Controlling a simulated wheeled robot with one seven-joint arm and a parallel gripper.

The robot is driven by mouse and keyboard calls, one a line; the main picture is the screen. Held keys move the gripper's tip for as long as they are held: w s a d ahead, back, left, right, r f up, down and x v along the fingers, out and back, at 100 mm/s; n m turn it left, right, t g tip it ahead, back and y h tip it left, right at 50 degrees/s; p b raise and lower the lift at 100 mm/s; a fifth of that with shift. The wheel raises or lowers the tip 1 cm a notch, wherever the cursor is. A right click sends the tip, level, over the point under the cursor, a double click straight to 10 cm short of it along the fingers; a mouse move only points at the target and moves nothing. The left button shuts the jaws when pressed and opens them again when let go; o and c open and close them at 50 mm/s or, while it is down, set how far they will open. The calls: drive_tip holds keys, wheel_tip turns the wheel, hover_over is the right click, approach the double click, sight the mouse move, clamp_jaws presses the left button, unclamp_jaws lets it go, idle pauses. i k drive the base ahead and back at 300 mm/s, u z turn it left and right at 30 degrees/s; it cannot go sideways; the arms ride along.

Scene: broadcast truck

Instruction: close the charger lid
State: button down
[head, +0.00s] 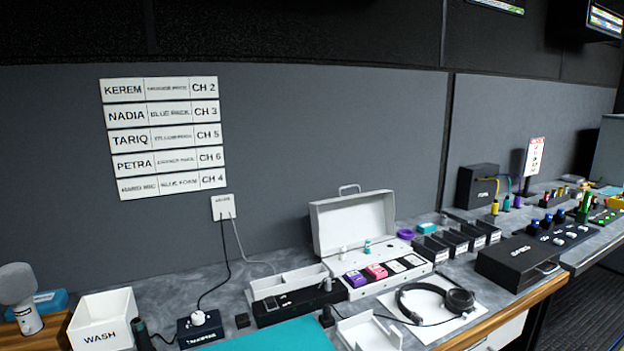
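A white case that looks like the charger (395,277) stands on the grey counter, right of the middle. Its lid (353,225) is raised and leans back near the dark wall panel, with a handle on its top edge. A purple pack (355,279) and a pink pack (377,271) sit in slots at the front, with paler slots to their right. Small white and teal items stand inside, near the hinge side. My gripper is not in view.
Headphones (460,300) lie on white paper in front of the case. A teal mat (275,337) lies at the front.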

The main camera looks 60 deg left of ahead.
sight(348, 221)
drive_tip(key=u, duration=0.5)
drive_tip(key=i, duration=0.9)
drive_tip(key=u, duration=1.1)
drive_tip(key=i, duration=0.65)
drive_tip(key=u, duration=0.45)
